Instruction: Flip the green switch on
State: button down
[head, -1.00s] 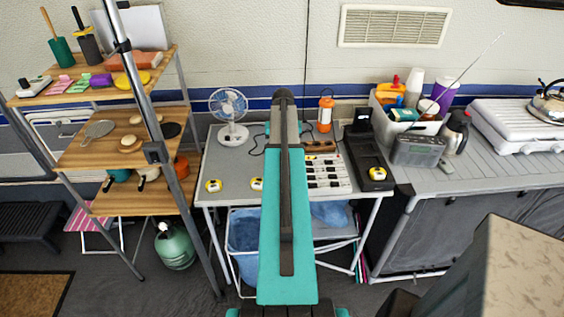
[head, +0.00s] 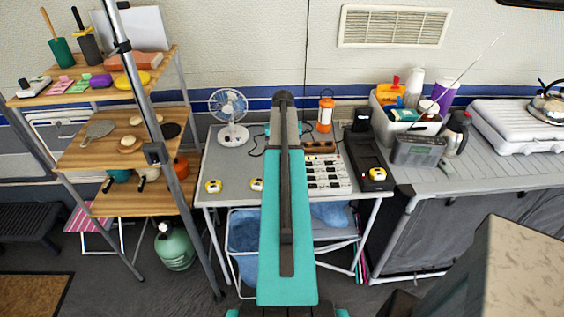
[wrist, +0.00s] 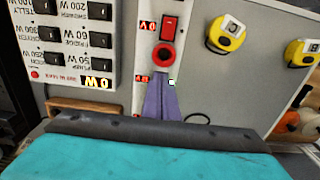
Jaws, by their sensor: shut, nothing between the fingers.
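In the wrist view, a narrow white switch panel (wrist: 146,40) carries a red rocker switch (wrist: 170,27) and a red ring (wrist: 163,57). A small pale-green square (wrist: 172,83) shows right at the fingertips, mostly covered; I cannot tell for sure whether it is the green switch, or its position. My gripper (wrist: 165,77) is shut, with purple fingers empty and close to the panel below the red ring; I cannot tell whether they touch it. In the head view my arm hides the gripper and this panel.
A white board with several black switches (head: 328,176) lies beside the panel on the grey table (head: 228,180). Yellow tape-measure-like items (head: 213,186) sit on the table. A blue fan (head: 230,116) and an orange lantern (head: 325,113) stand at the back.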

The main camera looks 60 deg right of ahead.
notch_tip(320, 180, up, 7)
jog(key=p, duration=0.3)
jog(key=shift+p, duration=0.4)
dwell(0.4)
jog(key=shift+f, duration=0.15)
dwell(0.3)
